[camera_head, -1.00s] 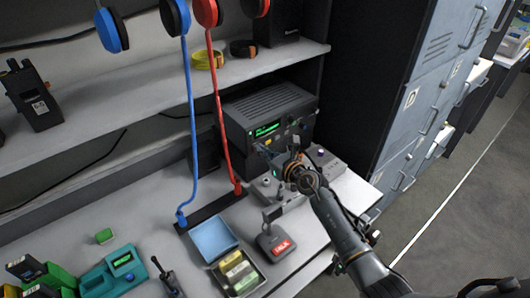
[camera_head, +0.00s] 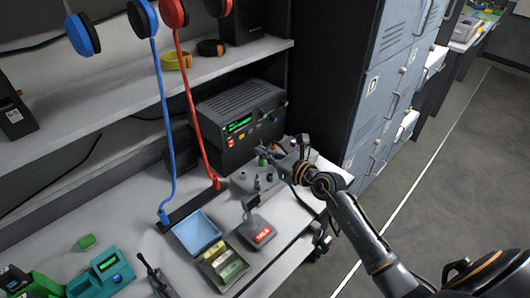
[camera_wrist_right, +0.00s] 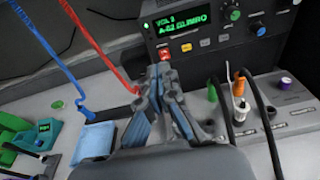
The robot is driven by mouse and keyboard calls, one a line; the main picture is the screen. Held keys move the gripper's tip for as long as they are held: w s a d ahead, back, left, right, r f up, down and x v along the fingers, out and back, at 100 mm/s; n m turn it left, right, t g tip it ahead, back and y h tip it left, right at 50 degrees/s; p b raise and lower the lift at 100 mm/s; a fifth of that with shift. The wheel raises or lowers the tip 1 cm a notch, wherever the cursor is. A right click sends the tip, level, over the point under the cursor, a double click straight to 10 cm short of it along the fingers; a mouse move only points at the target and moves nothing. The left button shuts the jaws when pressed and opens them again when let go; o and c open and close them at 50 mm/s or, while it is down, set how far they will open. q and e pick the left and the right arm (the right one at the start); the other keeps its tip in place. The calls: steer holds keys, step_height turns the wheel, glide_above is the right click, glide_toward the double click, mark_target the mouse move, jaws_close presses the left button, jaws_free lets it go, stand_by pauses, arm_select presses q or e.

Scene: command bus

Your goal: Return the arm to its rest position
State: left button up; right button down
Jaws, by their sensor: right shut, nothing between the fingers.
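My right arm comes in from the lower right in the head view. Its gripper (camera_head: 272,152) is above the desk, in front of the grey radio unit (camera_head: 240,122) with a green display. In the right wrist view the gripper (camera_wrist_right: 163,75) is shut and empty, and its fingers point toward the radio's front panel (camera_wrist_right: 215,30). A red lit button (camera_wrist_right: 164,54) shows just beyond the fingertips. My left gripper does not show in either view.
A grey control box (camera_head: 250,182) with knobs and plugged cables sits below the gripper. A desk microphone (camera_head: 256,232), a blue tray (camera_head: 196,233) and a tray of small blocks (camera_head: 226,264) stand nearer. Red and blue cords hang at left. Lockers (camera_head: 385,90) stand right; the floor (camera_head: 440,180) there is clear.

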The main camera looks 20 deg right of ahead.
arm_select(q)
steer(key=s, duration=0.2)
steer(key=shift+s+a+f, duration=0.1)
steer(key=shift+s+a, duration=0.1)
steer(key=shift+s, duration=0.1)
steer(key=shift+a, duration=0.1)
